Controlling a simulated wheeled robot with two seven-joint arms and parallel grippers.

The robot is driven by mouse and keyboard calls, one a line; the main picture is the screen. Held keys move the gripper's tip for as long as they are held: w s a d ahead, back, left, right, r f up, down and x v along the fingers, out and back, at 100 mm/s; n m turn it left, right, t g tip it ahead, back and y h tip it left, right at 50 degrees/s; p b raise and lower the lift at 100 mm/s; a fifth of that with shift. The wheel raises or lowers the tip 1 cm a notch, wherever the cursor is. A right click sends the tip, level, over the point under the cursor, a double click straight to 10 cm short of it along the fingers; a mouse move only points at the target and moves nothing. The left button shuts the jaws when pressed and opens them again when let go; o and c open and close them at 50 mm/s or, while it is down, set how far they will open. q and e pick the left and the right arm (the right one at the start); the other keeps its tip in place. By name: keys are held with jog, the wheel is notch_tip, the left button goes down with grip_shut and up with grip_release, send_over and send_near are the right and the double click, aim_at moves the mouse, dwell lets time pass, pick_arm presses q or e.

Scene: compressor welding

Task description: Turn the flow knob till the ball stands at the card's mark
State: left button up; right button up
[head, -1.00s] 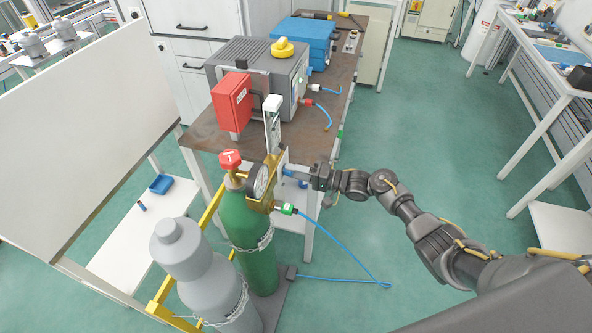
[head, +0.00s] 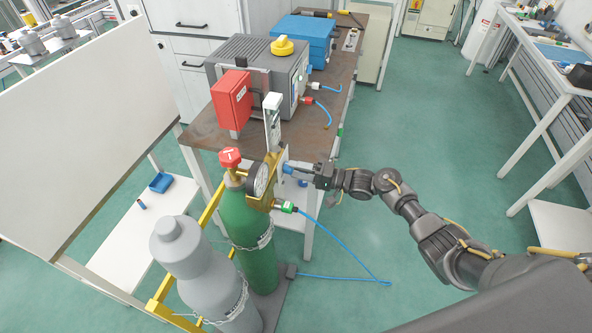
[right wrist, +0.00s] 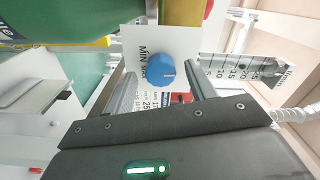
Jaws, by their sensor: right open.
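The flow knob (right wrist: 168,72) is blue with a pale pointer line, on a white plate (right wrist: 142,42) marked MIN and MAX. My right gripper (right wrist: 160,84) is open, with one finger on each side of the knob; gaps show between them. In the head view, my right gripper (head: 303,170) reaches the knob (head: 288,170) from the right. The flow tube's numbered scale (right wrist: 240,68) lies sideways at the right of the wrist view; I cannot make out the ball for certain. A printed card (right wrist: 150,103) reading 25 is partly hidden behind the gripper. My left gripper is out of view.
A green cylinder (head: 243,220) with a red top and gauge (head: 258,180) stands left of the knob, beside a grey cylinder (head: 190,260). A blue hose (head: 340,245) hangs below my right gripper. The bench (head: 205,133) holds a red box (head: 232,98).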

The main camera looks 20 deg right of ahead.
jog(key=b+v, duration=0.2)
jog(key=v, duration=0.8)
jog(key=shift+a, duration=0.1)
